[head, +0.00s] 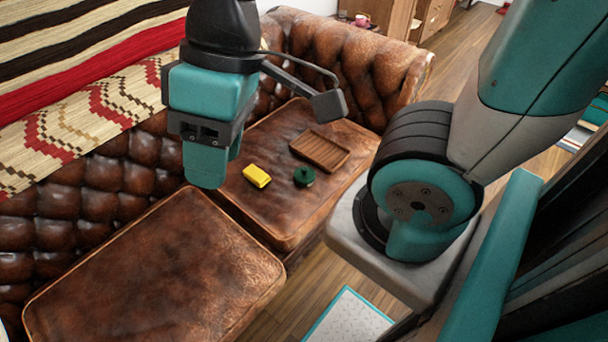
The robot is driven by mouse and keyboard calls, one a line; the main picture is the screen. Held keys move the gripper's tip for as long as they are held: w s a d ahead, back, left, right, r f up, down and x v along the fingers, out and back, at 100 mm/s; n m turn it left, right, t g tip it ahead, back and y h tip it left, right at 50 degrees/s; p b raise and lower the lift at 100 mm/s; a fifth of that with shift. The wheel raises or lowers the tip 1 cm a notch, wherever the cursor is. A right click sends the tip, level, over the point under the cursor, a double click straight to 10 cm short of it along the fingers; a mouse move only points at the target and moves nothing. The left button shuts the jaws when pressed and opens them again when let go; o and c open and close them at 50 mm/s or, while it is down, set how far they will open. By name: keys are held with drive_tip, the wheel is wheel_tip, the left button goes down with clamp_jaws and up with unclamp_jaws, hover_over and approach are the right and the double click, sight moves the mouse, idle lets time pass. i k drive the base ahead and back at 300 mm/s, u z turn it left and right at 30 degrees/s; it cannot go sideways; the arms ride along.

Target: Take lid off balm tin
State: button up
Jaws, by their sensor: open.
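A small dark green round object, which looks like the balm tin (304,176), sits on the brown leather sofa cushion. Something knob-like shows on its top, but it is too small to tell the lid from the body. My gripper (206,168) hangs at the upper left, pointing down, open, with no object visible in it. It appears to the left of the tin in the picture and apart from it. One finger largely hides the other.
A yellow block (257,176) lies just left of the tin. A slatted wooden tray (320,150) lies behind it. The near seat cushion (150,275) is bare. Tufted leather backrest (60,200) and sofa arm (340,60) border the seat.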

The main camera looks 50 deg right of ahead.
sight(304, 175)
drive_tip(key=z, duration=3.45)
drive_tip(key=i, duration=0.6)
drive_tip(key=u, duration=2.9)
drive_tip(key=i, duration=0.5)
drive_tip(key=z, duration=0.05)
